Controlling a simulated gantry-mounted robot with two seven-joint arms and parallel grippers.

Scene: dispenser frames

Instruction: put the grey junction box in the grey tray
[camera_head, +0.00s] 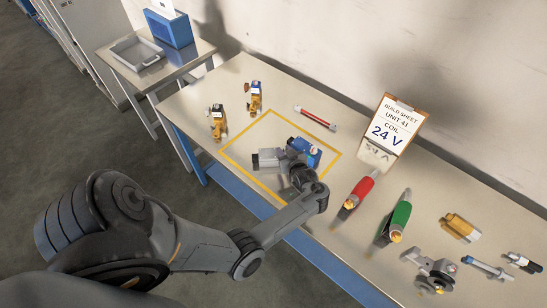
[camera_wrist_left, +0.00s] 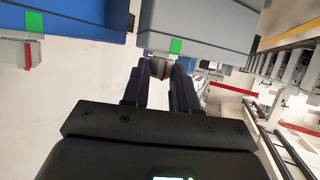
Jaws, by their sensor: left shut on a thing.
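The grey junction box (camera_head: 268,158) is inside the yellow-outlined square on the bench, beside a blue box (camera_head: 308,149). In the left wrist view the grey box (camera_wrist_left: 205,28) has a green patch, and the blue box (camera_wrist_left: 75,22) is to its left. My left gripper (camera_head: 289,166) is shut on a small grey, red-rimmed fitting of the grey box, which shows between the fingers (camera_wrist_left: 159,80). Whether the box touches the bench is unclear. The grey tray (camera_head: 148,63) is on the side table and looks empty. My right gripper is out of view.
A blue bin (camera_head: 172,31) stands behind the tray. Brass valves (camera_head: 217,123) stand left of the square, and a red-and-white tube (camera_head: 316,117) lies behind. A build-sheet stand (camera_head: 397,128), red (camera_head: 359,190) and green (camera_head: 399,219) tools and several fittings occupy the right side.

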